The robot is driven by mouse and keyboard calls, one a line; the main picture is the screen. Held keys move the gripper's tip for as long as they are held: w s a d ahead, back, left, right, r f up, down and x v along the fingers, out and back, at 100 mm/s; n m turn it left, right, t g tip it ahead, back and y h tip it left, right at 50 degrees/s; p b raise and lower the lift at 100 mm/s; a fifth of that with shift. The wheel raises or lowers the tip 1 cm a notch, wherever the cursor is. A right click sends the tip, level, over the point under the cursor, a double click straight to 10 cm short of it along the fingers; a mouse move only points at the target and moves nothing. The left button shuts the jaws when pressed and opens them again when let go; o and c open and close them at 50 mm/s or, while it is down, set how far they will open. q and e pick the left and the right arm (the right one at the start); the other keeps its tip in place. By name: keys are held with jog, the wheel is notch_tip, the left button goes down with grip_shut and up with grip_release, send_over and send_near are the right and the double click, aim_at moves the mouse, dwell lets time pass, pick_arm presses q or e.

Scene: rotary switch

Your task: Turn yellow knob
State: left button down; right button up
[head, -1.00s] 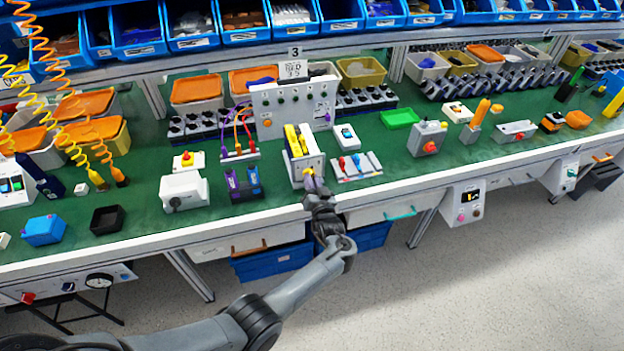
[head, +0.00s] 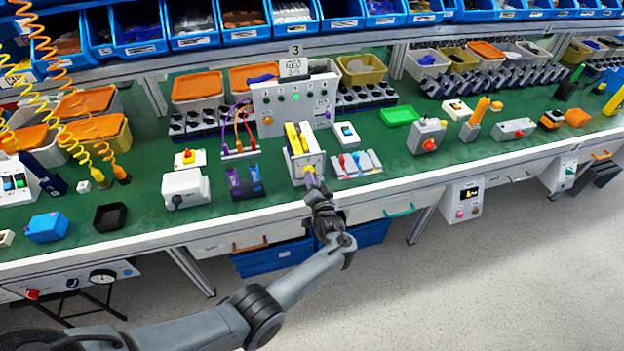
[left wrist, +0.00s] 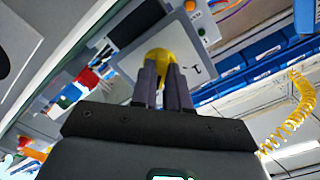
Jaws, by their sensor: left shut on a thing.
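The yellow knob (head: 308,169) is on the front of a white box (head: 297,171) near the front edge of the green bench, largely hidden by my fingers in the head view. My left gripper (head: 312,179) reaches it from the front. In the left wrist view, the yellow knob (left wrist: 160,57) sits between the tips of the two dark fingers of my left gripper (left wrist: 163,72). The fingers are shut on it. The knob's pointer and exact angle are hidden. My right gripper is in neither view.
A white control panel (head: 272,122) with buttons and lamps stands behind the box. A purple-and-black device (head: 244,182) is to its left and a board with red and blue levers (head: 356,164) to its right. Drawers (head: 372,212) lie below the bench edge.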

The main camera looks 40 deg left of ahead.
pick_arm(q)
jog(key=c, duration=1.1)
grip_release()
jog(key=shift+s+d, duration=0.2)
jog(key=shift+d, duration=0.1)
jog(key=shift+p+v, duration=1.35)
jog(key=shift+v, duration=3.7)
